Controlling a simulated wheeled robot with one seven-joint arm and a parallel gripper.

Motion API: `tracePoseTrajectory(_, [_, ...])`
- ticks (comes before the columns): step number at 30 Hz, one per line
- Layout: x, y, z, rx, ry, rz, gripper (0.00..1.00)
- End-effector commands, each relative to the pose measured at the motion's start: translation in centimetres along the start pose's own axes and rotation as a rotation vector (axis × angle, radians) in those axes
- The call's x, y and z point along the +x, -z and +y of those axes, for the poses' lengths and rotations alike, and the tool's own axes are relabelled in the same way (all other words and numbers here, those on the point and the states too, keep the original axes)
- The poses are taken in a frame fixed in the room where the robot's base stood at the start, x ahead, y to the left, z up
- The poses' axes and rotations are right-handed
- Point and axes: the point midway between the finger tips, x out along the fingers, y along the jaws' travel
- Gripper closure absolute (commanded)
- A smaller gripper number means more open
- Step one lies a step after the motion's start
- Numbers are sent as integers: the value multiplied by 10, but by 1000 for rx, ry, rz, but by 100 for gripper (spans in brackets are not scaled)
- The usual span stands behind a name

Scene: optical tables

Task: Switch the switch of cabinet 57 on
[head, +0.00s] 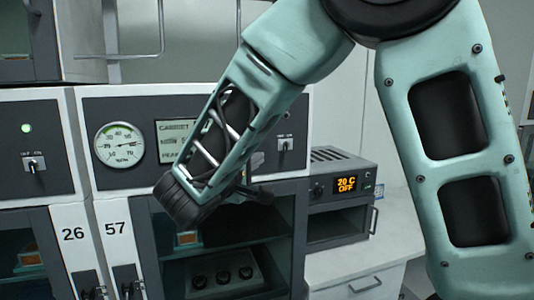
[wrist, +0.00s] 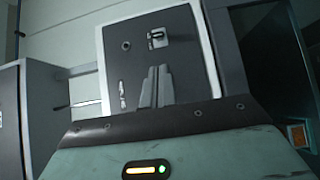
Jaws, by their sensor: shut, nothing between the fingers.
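Cabinet 57 (head: 118,228) stands in the middle left of the head view, with a dark control panel on top. Its switch (head: 285,143) is at the panel's right end, beside my forearm. In the wrist view the switch (wrist: 157,39) is on the panel just beyond my fingertips, with a small dark round lamp (wrist: 126,45) beside it. I cannot tell which way the lever points. My gripper (wrist: 158,68) is shut and empty, its fingers pointing at the panel; a small gap to the switch seems to show. In the head view my arm partly hides the panel's middle.
Cabinet 26 (head: 73,236) adjoins on the left, with a lit green lamp (head: 26,128) and its own switch (head: 33,163). A round gauge (head: 119,144) is on cabinet 57's panel. A device showing 20 C OFF (head: 346,186) stands on the right-hand counter (head: 385,236).

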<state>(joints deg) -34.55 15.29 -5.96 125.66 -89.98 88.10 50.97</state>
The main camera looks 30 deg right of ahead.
Motion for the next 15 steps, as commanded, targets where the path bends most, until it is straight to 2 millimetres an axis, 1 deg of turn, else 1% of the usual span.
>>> tracePoseTrajectory(6, [33,-1,5,-5,0,-7,100])
tracePoseTrajectory(12, [69,-1,4,-5,0,-5,100])
tracePoseTrajectory(15, [82,-1,4,-4,0,-5,100])
